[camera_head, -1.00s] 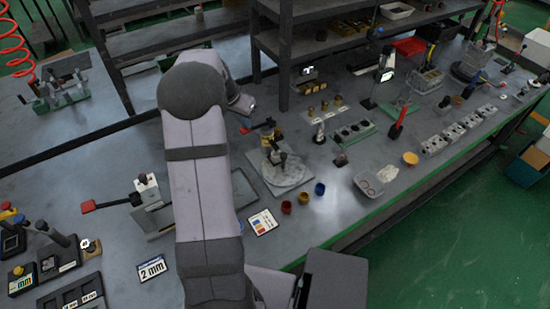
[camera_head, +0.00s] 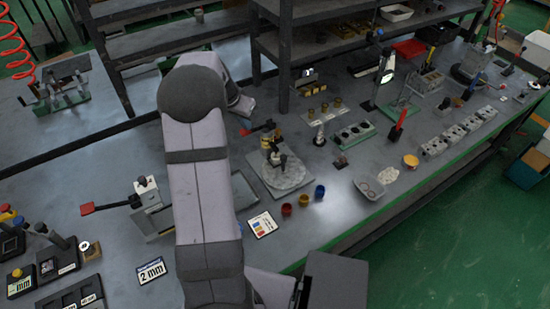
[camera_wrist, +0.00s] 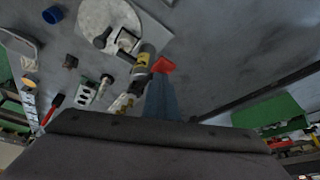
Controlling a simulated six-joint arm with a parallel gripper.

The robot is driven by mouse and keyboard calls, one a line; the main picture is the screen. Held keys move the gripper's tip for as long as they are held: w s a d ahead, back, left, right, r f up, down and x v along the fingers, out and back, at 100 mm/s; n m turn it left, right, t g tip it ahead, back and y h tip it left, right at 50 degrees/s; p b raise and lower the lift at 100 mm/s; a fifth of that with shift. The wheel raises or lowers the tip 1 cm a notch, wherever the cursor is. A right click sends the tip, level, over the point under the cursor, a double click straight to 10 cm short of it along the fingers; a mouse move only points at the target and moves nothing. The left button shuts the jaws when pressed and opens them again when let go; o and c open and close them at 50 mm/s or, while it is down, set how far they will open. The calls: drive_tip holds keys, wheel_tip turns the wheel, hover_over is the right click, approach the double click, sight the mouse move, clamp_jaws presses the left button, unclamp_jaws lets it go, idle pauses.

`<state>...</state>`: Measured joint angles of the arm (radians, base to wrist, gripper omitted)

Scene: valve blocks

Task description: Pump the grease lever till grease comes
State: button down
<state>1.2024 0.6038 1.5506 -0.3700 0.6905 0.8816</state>
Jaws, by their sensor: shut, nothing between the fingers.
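The grease pump is a small yellow-and-black cylinder (camera_head: 268,141) with a dark fitting, standing at the back of a round grey plate (camera_head: 290,180). It also shows in the wrist view (camera_wrist: 146,56). Its lever has a red handle (camera_head: 258,128), pointing left toward my wrist. In the wrist view the red handle (camera_wrist: 163,65) lies right at the tip of my gripper (camera_wrist: 159,80). My gripper is shut and empty; whether it touches the handle I cannot tell. I cannot make out any grease.
Red, yellow and blue cups (camera_head: 303,200) stand in front of the plate. A green block with holes (camera_head: 354,133) and brass parts (camera_head: 324,108) are to the right. A shelf post (camera_head: 284,70) rises behind. Another red-handled lever (camera_head: 100,206) is at the left.

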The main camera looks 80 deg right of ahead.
drive_tip(key=shift+r+p, duration=0.8)
drive_tip(key=shift+r, duration=0.7)
drive_tip(key=shift+w, duration=0.1)
